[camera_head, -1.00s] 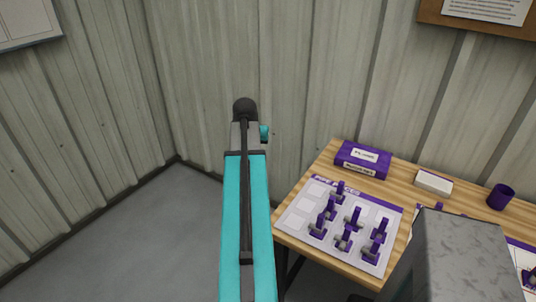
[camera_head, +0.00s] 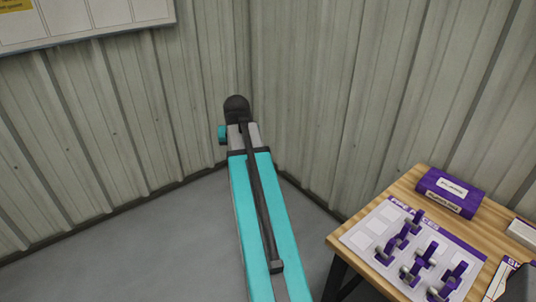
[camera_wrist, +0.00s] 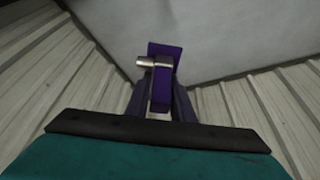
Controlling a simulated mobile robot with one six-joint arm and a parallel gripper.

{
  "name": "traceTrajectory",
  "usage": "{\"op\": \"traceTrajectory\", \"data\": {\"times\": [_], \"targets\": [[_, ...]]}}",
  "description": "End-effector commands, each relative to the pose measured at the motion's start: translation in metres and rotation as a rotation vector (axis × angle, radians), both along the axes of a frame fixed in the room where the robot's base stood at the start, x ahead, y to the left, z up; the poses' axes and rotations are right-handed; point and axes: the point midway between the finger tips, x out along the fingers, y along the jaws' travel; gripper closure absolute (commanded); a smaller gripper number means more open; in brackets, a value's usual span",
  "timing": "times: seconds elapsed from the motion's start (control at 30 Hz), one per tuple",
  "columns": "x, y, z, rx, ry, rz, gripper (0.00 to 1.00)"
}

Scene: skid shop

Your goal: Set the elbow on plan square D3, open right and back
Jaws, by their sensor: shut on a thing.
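My gripper (camera_wrist: 160,92) is shut on a purple elbow (camera_wrist: 165,88) in the wrist view. The elbow has a purple plate at its far end and a silver stub pointing left. Grey floor and wall panels lie beyond it, with no table below. In the head view my teal arm points away toward the wall corner, and the gripper and the held elbow are hidden. A white sheet with pale squares (camera_head: 361,240) lies on the table at lower right. Several purple fittings with grey ends (camera_head: 411,268) stand on it. Plan square D3 cannot be made out.
The wooden table (camera_head: 409,185) stands at the right. A purple box (camera_head: 450,192) and a white block (camera_head: 522,232) lie toward its back. Another white sheet (camera_head: 503,277) is cut off at the right edge. Corrugated walls meet behind my arm. Floor left of the table is clear.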

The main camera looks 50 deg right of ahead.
Motion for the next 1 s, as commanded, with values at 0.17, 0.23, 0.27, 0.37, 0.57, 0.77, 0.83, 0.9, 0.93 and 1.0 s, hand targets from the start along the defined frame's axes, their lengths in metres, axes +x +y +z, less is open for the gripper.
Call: {"op": "traceTrajectory", "data": {"times": [0.17, 0.23, 0.27, 0.37, 0.57, 0.77, 0.83, 0.9, 0.93, 1.0], "targets": [[0.029, 0.055, 0.007, -0.001, -0.001, 0.108, 1.00], [0.039, 0.076, 0.009, -0.001, 0.000, 0.149, 1.00], [0.043, 0.085, 0.010, -0.001, 0.000, 0.165, 1.00], [0.055, 0.116, 0.014, -0.002, 0.000, 0.224, 1.00], [0.074, 0.178, 0.020, -0.001, -0.001, 0.339, 1.00], [0.086, 0.241, 0.027, -0.002, -0.002, 0.456, 1.00], [0.089, 0.263, 0.029, -0.002, -0.003, 0.496, 1.00], [0.091, 0.286, 0.031, -0.002, -0.003, 0.536, 1.00], [0.091, 0.295, 0.032, -0.002, -0.004, 0.554, 1.00], [0.092, 0.317, 0.034, -0.002, -0.003, 0.595, 1.00]]}}
